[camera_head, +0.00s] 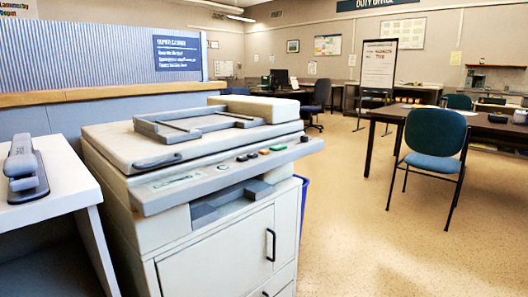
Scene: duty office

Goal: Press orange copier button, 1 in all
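The copier (165,215) stands close in front of me, left of the picture's middle, with its lid shut. Its control panel slopes along the front edge. The orange button (264,152) sits on the panel's right part, between a green button (278,147) on its right and dark buttons (247,156) on its left. Nothing covers the orange button. Neither of my grippers shows in the head view.
A white side table (55,190) with a grey stapler-like device (24,170) stands left of the copier. A blue bin (303,200) is behind its right side. A blue chair (434,145) and table (490,128) stand at right. The floor (380,240) right of the copier is clear.

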